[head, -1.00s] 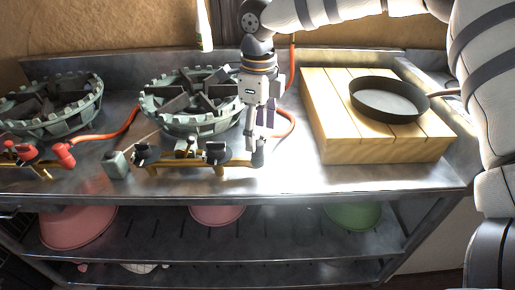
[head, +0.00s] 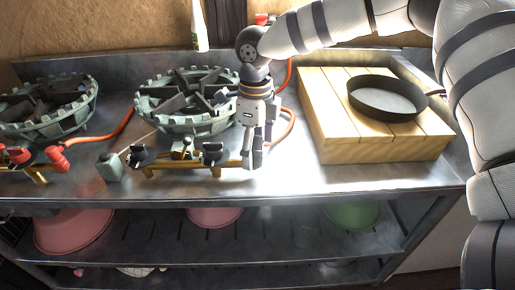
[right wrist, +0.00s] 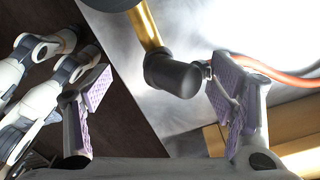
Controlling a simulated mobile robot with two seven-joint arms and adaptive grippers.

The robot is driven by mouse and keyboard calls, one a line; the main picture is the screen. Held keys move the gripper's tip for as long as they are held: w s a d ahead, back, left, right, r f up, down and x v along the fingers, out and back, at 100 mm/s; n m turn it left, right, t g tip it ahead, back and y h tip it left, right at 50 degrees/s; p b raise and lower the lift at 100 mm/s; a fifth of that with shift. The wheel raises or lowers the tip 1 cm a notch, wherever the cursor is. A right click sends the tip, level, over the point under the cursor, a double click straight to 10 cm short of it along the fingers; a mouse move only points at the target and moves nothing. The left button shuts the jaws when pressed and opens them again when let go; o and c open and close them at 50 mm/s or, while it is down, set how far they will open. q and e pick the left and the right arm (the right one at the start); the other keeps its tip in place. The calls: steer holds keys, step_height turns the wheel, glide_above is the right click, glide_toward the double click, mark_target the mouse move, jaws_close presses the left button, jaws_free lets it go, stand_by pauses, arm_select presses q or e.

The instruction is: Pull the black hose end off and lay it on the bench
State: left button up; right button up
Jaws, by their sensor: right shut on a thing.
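My right gripper (head: 262,150) points down at the right end of the brass gas pipe (head: 200,168), in front of the middle burner (head: 150,120). In the right wrist view the black hose end (right wrist: 172,75) sits on the end of the brass pipe (right wrist: 144,22), between the purple pads of my right gripper (right wrist: 162,85). The right gripper is shut on it, though contact with the left pad is not clear in that view. The orange hose (right wrist: 270,75) runs off behind the right finger. In the head view the gripper hides the hose end. My left gripper is out of view.
A wooden slatted block (head: 325,125) with a dark pan (head: 387,98) stands right of the gripper. A small grey block (head: 110,167) and another burner (head: 45,105) are to the left. The metal bench's front strip (head: 300,182) is clear.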

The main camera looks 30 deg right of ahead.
steer(key=shift+d+f, duration=0.2)
steer(key=shift+w+d, duration=0.3)
steer(key=shift+w+d+r, duration=0.1)
steer(key=shift+r, duration=0.1)
stand_by(0.6)
